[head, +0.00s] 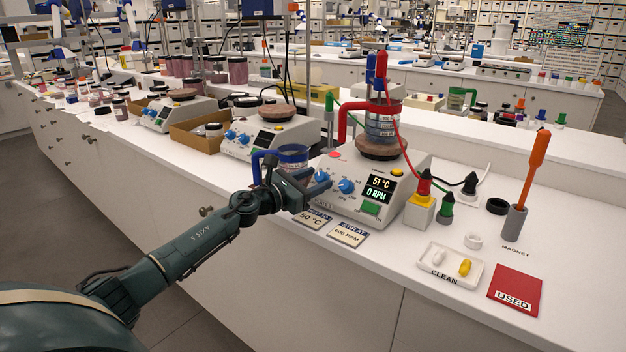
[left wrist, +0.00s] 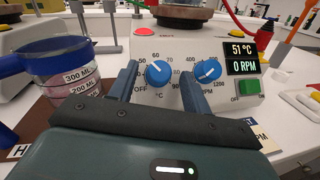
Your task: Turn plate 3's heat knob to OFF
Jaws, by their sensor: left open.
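The nearest hotplate (head: 395,205) has a display (head: 379,189) reading 51 °C and 0 RPM. In the left wrist view its blue heat knob (left wrist: 157,72), with a °C scale and OFF at lower left, sits between my left gripper's open fingers (left wrist: 159,88). Its white mark seems to point upper left, near 50. The blue stir knob (left wrist: 208,71) is just right of the right finger. In the head view my left gripper (head: 318,184) is at the plate's front panel and partly hides the heat knob. I cannot tell whether the fingers touch it. My right gripper is not in view.
A blue-handled beaker (left wrist: 72,72) stands close left of the gripper. A red-handled beaker (head: 382,122) stands on the plate's top. Cards (head: 348,234) lie in front. A CLEAN tray (head: 450,268) and red USED mat (head: 515,290) lie to the right.

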